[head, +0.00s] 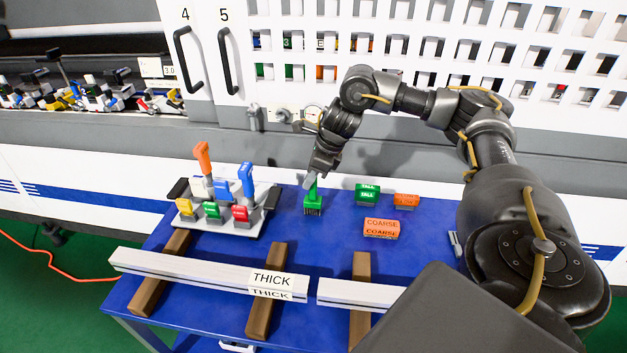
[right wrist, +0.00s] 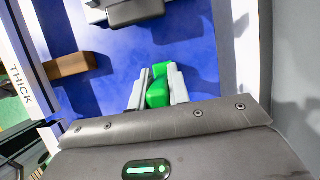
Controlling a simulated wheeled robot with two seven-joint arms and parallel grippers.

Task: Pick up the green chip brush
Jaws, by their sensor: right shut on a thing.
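The green chip brush (head: 313,203) stands upright on the blue table, bristles down, in the head view. My right gripper (head: 312,179) comes down on it from above and is shut on its handle. In the right wrist view the green handle (right wrist: 158,88) sits between the two pale fingers of the right gripper (right wrist: 158,90). Whether the bristles still touch the table is hard to tell. My left gripper is not in view.
A rack (head: 222,225) with orange and blue handles stands left of the brush. White profiles (head: 200,272) rest on wooden bars in front. The machine wall is behind.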

